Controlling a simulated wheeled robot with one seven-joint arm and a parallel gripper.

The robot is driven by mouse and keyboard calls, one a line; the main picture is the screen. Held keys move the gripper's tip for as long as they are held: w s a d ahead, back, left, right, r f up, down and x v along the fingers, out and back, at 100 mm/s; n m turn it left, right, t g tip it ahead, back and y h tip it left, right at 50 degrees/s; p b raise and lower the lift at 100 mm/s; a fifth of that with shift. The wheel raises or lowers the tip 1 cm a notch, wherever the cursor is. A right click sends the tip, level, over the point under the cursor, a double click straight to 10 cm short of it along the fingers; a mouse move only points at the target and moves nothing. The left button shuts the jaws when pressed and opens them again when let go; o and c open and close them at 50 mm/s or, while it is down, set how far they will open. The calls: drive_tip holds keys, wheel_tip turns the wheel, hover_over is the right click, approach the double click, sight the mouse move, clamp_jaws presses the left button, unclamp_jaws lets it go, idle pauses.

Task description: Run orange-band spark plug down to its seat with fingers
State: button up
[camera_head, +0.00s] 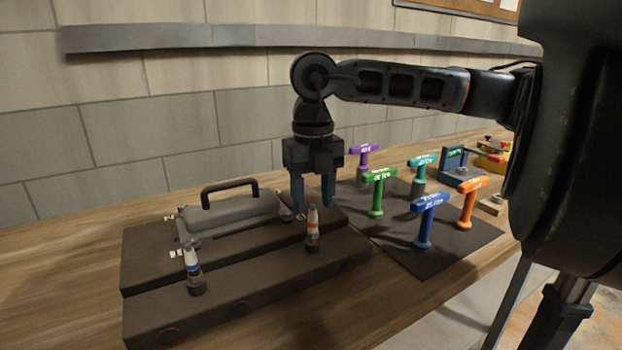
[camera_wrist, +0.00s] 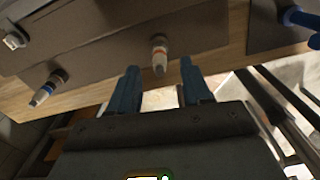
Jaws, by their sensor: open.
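The orange-band spark plug (camera_head: 313,224) stands upright in the right part of the dark engine block (camera_head: 240,290). It also shows in the wrist view (camera_wrist: 160,55), white with an orange band, just beyond the fingertips. My gripper (camera_head: 314,210) points down with its two blue fingers apart, close behind the plug's top in the head view.
A grey cover with a black handle (camera_head: 229,192) sits on the block's rear left. Right of the block, a dark mat (camera_head: 435,265) holds several coloured T-handle tools, including a green one (camera_head: 377,195) near my gripper. A wall stands behind the wooden bench (camera_head: 60,290).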

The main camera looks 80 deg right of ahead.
sight(312, 206)
drive_tip(key=shift+f, duration=2.2)
clamp_jaws()
